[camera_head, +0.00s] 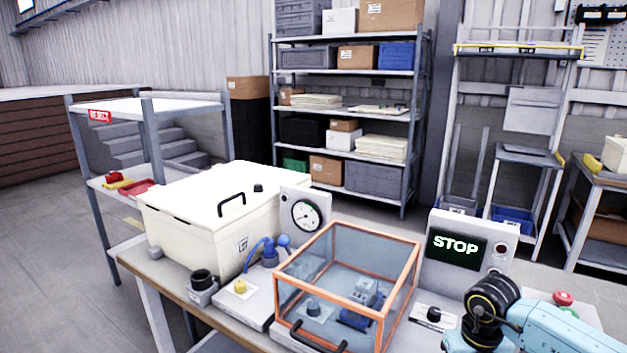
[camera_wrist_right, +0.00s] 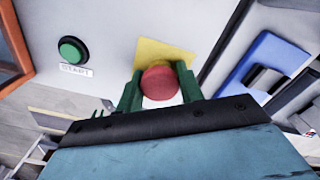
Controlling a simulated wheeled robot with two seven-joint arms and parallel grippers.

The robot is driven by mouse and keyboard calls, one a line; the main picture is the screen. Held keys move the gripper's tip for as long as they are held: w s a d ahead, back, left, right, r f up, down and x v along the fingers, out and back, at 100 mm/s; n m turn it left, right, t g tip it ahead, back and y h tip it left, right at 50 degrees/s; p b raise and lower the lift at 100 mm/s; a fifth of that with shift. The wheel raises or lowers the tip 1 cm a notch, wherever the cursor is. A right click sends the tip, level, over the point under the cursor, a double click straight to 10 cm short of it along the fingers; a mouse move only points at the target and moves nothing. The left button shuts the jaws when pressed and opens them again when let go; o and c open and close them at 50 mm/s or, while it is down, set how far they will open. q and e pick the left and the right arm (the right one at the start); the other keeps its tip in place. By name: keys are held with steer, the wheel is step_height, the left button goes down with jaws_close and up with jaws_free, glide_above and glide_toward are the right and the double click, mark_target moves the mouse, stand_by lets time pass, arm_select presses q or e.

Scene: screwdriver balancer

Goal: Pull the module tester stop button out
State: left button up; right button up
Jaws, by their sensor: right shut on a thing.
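In the right wrist view, a round red stop button (camera_wrist_right: 160,84) sits on a yellow plate (camera_wrist_right: 165,53) on a pale panel. My right gripper (camera_wrist_right: 158,88) has its green fingers on both sides of the red button, closed on it. In the head view, my right arm reaches in at the lower right, and its fingertips are hidden or out of frame. A display reading STOP (camera_head: 456,247) stands behind the arm. My left gripper is in neither view.
A green START button (camera_wrist_right: 72,49) is left of the red one in the wrist view. An orange-framed clear enclosure (camera_head: 333,290) and a cream lidded box (camera_head: 190,228) stand on the bench.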

steer(key=shift+w+r+p, duration=0.1)
steer(key=shift+r+p, duration=0.3)
steer(key=shift+r, duration=0.15)
steer(key=o, duration=1.1)
steer(key=shift+r, duration=0.1)
steer(key=shift+r+p, duration=0.2)
steer(key=shift+p, duration=0.1)
steer(key=shift+r+p, duration=2.3)
steer(key=shift+r, duration=0.7)
